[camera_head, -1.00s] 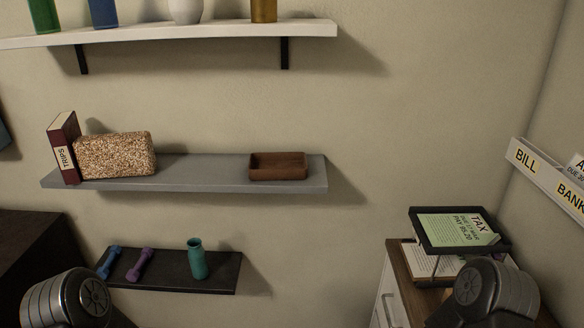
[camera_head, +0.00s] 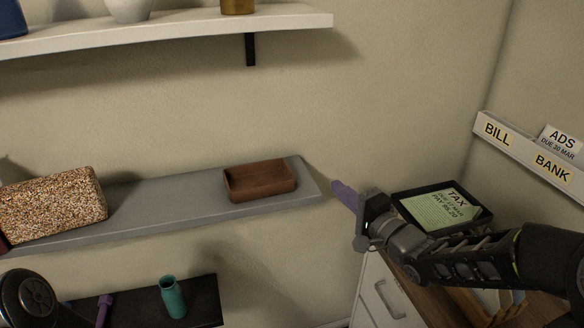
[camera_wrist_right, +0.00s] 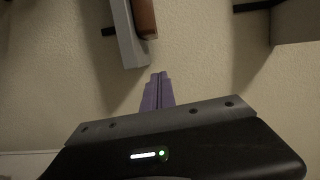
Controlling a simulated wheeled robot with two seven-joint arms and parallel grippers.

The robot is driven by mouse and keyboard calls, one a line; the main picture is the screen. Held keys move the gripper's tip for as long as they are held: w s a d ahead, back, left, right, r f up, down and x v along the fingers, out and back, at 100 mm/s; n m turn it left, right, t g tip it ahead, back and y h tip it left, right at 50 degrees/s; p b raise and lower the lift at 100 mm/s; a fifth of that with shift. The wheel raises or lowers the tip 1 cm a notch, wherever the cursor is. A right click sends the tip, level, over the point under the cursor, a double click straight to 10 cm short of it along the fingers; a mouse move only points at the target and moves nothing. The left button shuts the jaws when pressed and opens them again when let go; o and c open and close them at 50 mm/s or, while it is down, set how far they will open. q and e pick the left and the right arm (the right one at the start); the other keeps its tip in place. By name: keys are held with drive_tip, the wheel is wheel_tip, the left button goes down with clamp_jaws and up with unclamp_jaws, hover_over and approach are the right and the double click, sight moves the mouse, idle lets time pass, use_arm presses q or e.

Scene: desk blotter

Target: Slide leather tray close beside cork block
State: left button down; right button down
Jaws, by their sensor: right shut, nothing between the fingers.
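The brown leather tray (camera_head: 260,193) sits near the right end of the grey middle shelf (camera_head: 150,205) in the head view. The speckled cork block (camera_head: 52,204) stands on the same shelf at the left, with a wide bare stretch between them. My right gripper (camera_head: 343,193) is just off the shelf's right end, apart from the tray, its purple fingers shut and empty. In the right wrist view the shut fingers (camera_wrist_right: 158,90) point toward the shelf end (camera_wrist_right: 130,50), with the tray's edge (camera_wrist_right: 144,18) beyond. My left gripper is out of view.
A white shelf (camera_head: 180,32) with several vessels hangs above. A dark lower shelf (camera_head: 205,300) holds a teal bottle (camera_head: 172,297) and a purple dumbbell (camera_head: 104,310). A black paper tray (camera_head: 443,208) stands on the cabinet at right, close to my right arm.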

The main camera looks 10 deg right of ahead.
sight(301, 184)
drive_tip(key=shift+m, duration=0.4)
drive_tip(key=w+a, duration=0.2)
drive_tip(key=w, duration=0.1)
drive_tip(key=w+a+p, duration=0.1)
drive_tip(key=w+a, duration=0.1)
drive_tip(key=w, duration=0.1)
drive_tip(key=w+a+p, duration=0.1)
drive_tip(key=w+a, duration=0.1)
drive_tip(key=w, duration=0.1)
drive_tip(key=shift+a+r, duration=0.1)
drive_tip(key=shift+r, duration=0.05)
drive_tip(key=shift+a, duration=0.4)
